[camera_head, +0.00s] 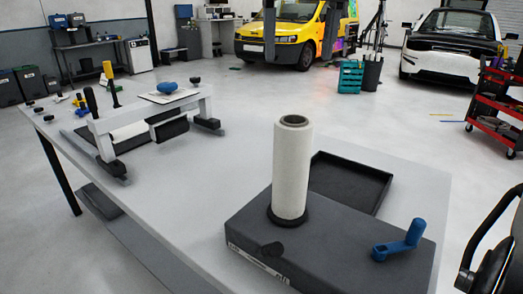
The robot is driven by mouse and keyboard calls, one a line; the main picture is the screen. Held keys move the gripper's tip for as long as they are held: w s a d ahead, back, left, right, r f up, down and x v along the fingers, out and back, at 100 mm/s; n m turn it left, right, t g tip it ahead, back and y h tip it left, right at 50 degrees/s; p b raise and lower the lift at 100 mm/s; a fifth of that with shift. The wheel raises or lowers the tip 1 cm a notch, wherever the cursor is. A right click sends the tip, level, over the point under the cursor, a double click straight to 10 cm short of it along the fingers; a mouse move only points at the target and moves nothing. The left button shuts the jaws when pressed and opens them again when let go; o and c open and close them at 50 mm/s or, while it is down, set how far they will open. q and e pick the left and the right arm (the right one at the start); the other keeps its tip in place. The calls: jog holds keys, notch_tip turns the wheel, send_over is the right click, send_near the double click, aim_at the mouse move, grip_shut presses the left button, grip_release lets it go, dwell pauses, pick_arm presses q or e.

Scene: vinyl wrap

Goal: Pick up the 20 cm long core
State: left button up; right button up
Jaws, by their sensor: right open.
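The core (291,168) is a tall white roll with a dark hollow top end. It stands upright on a dark base ring on a dark grey box (330,245) at the front right of the table. My right gripper (487,240) shows at the right edge, partly cut off by the frame. Its black curved finger is apart from the core, to the right of the box, and it is open. My left gripper is not in the view.
A blue crank handle (401,241) lies on the box, right of the core. A black tray (349,181) sits behind the core. A white frame stand (155,125) with black feet and small tools occupy the table's far left. The table's middle (215,170) is clear.

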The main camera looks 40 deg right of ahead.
send_near(293, 133)
notch_tip(293, 133, down, 5)
jog(key=w+d, duration=0.2)
jog(key=d, duration=0.1)
jog(key=shift+w+a+f, duration=0.1)
jog(key=shift+w+f, duration=0.05)
jog(key=shift+f, duration=0.85)
jog(key=shift+w+a+f, duration=0.1)
jog(key=shift+w+f, duration=0.05)
jog(key=shift+f, duration=0.9)
jog(key=shift+w+a+f, duration=0.1)
jog(key=shift+f, duration=0.9)
jog(key=shift+c, duration=0.3)
